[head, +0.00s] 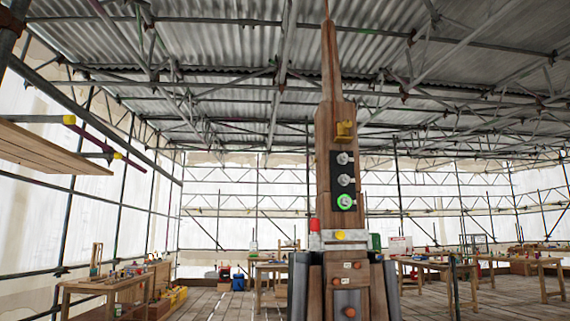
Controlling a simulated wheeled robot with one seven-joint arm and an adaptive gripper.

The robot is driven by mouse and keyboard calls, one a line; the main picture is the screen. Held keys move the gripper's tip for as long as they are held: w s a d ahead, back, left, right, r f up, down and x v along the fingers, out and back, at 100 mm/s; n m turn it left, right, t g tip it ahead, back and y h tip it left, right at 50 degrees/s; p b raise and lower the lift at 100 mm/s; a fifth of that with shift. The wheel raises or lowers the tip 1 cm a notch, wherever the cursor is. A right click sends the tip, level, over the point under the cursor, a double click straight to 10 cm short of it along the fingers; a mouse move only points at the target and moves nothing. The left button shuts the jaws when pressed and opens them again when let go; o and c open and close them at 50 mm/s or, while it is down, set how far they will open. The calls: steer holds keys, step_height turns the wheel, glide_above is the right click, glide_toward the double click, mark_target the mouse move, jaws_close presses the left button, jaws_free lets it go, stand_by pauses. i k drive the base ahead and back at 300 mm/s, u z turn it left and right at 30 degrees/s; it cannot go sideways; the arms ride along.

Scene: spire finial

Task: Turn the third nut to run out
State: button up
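A tall wooden spire (332,110) stands upright right of centre. A black vertical plate (337,196) on its front carries three metal nuts in a column: a top nut (343,158), a middle nut (346,180) and a bottom nut (345,202). The bottom nut has a bright green ring around it; the other two have none. Their threads are too small to make out. A yellow bracket (344,131) sits above the plate. My gripper does not show in this view.
Below the plate is a pale metal band with a yellow knob (340,236) and a red cylinder (315,225) at its left. Workbenches (110,285) stand at left and right. A wooden platform (45,150) juts in at upper left. Open plank floor lies left of the spire.

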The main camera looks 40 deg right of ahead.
mark_target(340, 159)
steer(key=u, duration=0.5)
steer(key=i, duration=1.3)
steer(key=z, duration=2.8)
